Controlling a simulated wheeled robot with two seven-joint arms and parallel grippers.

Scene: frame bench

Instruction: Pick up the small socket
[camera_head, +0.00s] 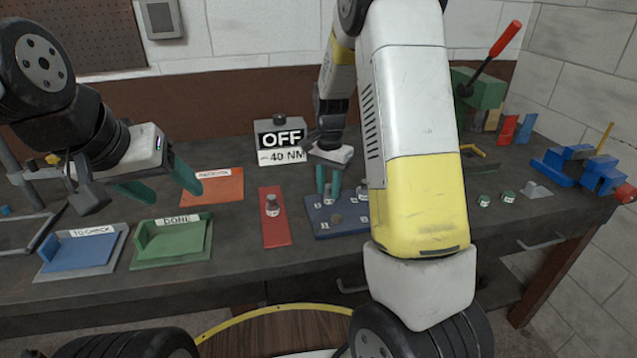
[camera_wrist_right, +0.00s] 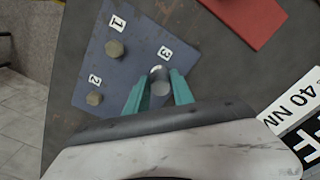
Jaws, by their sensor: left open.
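A small grey cylinder, which looks like a socket (camera_wrist_right: 160,88), is near the number 3 on the blue numbered board (camera_wrist_right: 84,62). In the head view it shows as a small light piece (camera_head: 327,191) over the board's back part. My right gripper (camera_wrist_right: 159,92) points down with its green fingers on either side of this cylinder. The fingers are very close to it; whether they press on it is unclear. Another small socket-like piece with a white label (camera_head: 272,206) stands on the red mat (camera_head: 276,234).
The blue TO CHECK tray (camera_head: 112,246) and green DONE tray (camera_head: 198,236) are at the front left. A sign reading OFF and 40 NM (camera_head: 281,143) stands behind the board. Two small green-topped pieces (camera_head: 484,200) (camera_head: 508,196) and a blue vise-like fixture (camera_head: 603,175) are at right.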

